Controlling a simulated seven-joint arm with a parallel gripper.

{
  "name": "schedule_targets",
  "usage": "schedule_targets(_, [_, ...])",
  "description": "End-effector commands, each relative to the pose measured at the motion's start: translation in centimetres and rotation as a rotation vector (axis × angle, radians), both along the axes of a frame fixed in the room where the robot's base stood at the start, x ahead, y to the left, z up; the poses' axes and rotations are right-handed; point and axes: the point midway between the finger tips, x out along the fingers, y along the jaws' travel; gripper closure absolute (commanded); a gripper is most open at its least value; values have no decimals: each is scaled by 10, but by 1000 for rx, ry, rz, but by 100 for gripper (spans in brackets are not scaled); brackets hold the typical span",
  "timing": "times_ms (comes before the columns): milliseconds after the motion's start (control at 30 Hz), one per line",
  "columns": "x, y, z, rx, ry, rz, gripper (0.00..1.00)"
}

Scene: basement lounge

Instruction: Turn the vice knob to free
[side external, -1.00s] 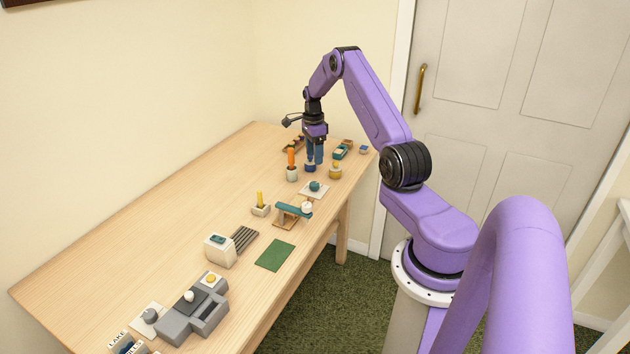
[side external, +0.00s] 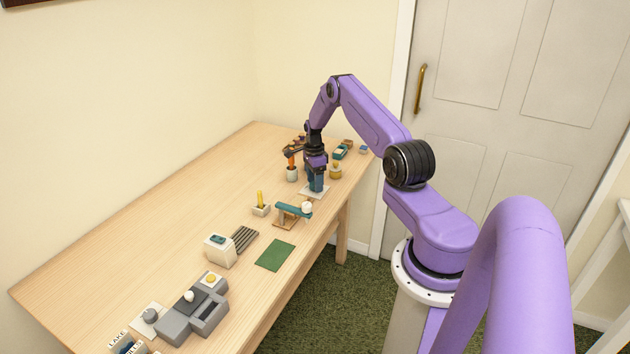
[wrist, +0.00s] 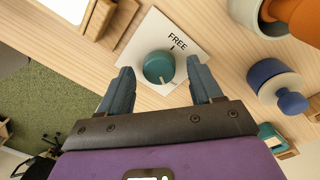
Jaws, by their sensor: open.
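The vice knob (wrist: 157,67) is a round teal dial on a white plate (wrist: 187,75) printed FREE, with a dark tick below the word. A pale mark on the knob shows at its lower side in the wrist view, away from FREE. My gripper (wrist: 160,66) is open, with one blue-grey finger on each side of the knob; contact is not visible. In the side view my gripper (side external: 316,189) points down over the plate (side external: 304,193) and hides the knob.
A teal-topped wooden stand (side external: 291,212) is nearer the camera. The table's left part (side external: 140,230) is clear.

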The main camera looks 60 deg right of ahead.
Motion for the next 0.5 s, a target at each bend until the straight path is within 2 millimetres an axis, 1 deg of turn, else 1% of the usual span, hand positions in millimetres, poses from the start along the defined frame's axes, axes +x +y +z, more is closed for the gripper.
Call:
schedule_targets(33, [0,0,0,0,0,0,35])
schedule_targets(67, [0,0,0,0,0,0,45])
schedule_targets(100, [0,0,0,0,0,0,58])
schedule_targets(167, [0,0,0,0,0,0,78])
schedule_targets(200, [0,0,0,0,0,0,91])
schedule_targets(500, [0,0,0,0,0,20,91])
